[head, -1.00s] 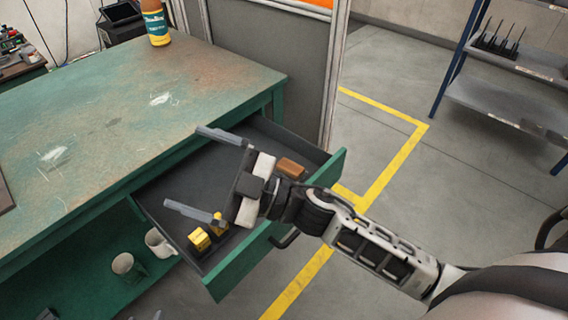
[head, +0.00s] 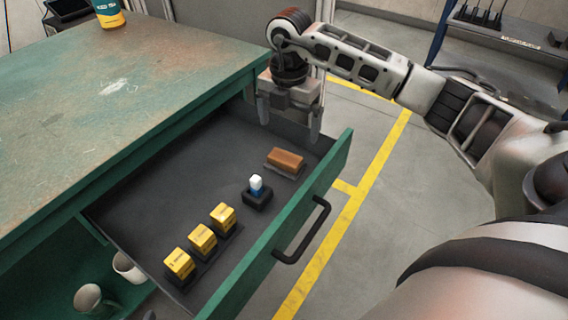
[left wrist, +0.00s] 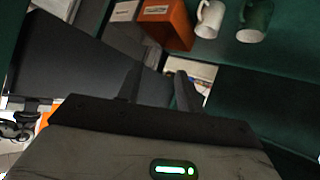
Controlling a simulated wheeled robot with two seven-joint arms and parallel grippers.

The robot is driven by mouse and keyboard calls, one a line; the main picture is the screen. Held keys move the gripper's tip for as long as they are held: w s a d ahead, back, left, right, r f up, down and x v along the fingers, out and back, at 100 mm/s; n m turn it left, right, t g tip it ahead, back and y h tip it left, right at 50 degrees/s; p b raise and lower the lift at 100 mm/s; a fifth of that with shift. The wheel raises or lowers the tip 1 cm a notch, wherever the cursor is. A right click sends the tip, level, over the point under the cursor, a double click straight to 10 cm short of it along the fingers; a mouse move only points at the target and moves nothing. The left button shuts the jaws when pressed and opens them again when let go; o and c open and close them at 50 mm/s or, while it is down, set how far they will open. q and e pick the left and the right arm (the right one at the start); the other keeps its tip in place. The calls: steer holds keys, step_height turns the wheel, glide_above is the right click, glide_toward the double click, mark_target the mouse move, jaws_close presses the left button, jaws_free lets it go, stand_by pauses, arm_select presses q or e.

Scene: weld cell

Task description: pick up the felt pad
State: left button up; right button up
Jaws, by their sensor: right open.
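A brown block (head: 285,160), which looks to be the felt pad, lies on a dark base in the open drawer (head: 165,190), near its far right corner. My right gripper (head: 290,118) is open and empty, fingers pointing down, over the far end of the drawer. It is beyond the block and apart from it. In the left wrist view my left gripper (left wrist: 158,75) has its fingers apart with nothing seen between them. The left gripper does not show in the head view.
The green drawer front has a black handle (head: 303,232). The green bench (head: 120,120) overhangs the left. An orange box (left wrist: 166,25) and mugs (left wrist: 209,18) show in the left wrist view.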

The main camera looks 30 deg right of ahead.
glide_above(285, 156)
steer(key=f, duration=0.4)
steer(key=f+b, duration=0.1)
steer(key=f, duration=0.1)
steer(key=shift+s, duration=0.3)
steer(key=f, duration=0.3)
steer(key=shift+w+a+f+b, duration=0.1)
steer(key=shift+w+f+b, duration=0.1)
steer(key=shift+f+b, duration=0.2)
steer(key=shift+f, duration=0.25)
arm_select(q)
steer(key=f, duration=0.2)
steer(key=d+f, duration=0.1)
steer(key=shift+w+f+g, duration=0.2)
steer(key=shift+f+g, duration=0.2)
arm_select(e)
steer(key=shift+r, duration=0.1)
steer(key=c, duration=1.1)
